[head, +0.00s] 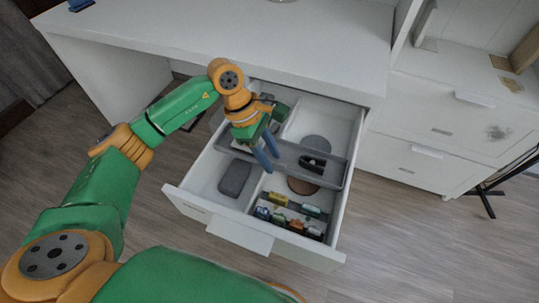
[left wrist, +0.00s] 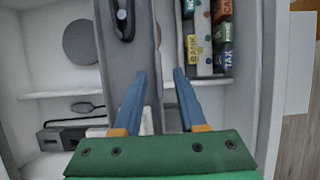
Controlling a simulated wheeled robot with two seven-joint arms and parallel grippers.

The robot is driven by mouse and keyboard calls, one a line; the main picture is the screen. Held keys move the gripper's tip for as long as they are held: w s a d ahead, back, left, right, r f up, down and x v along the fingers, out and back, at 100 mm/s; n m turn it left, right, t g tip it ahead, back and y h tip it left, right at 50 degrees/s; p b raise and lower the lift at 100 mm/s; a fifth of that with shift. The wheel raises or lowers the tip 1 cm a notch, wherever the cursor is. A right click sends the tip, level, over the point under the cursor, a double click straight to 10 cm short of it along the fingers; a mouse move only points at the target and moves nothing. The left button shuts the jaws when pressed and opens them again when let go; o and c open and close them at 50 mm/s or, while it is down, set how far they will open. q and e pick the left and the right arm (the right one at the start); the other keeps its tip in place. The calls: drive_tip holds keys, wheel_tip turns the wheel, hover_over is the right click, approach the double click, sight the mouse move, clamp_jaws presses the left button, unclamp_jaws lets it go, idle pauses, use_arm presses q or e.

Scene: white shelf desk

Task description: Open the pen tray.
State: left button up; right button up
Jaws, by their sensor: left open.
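The grey pen tray (head: 335,180) lies crosswise over the pulled-out white drawer, with a black item (head: 312,163) in it. The tray also shows in the left wrist view (left wrist: 125,60). My left gripper (head: 268,160) is over the tray's left part, fingers pointing down. In the left wrist view my left gripper (left wrist: 160,73) is open, its two blue fingers apart on either side of the tray's long side wall. I cannot tell whether the fingers touch the wall. The gripper hides part of the tray's left end. My right gripper is not in view.
The drawer (head: 345,215) is open below the white desk top (head: 240,35). A dark grey case (head: 235,178), a brown disc (head: 302,186), a grey disc (head: 316,145) and several small coloured boxes (head: 280,199) lie in its compartments. A white cabinet (head: 440,130) stands at right.

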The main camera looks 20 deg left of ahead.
use_arm(q)
drive_tip(key=v, duration=0.6)
drive_tip(key=shift+a+r+p, duration=0.15)
drive_tip(key=shift+p, duration=0.15)
drive_tip(key=shift+a+r, duration=0.1)
drive_tip(key=shift+r, duration=0.2)
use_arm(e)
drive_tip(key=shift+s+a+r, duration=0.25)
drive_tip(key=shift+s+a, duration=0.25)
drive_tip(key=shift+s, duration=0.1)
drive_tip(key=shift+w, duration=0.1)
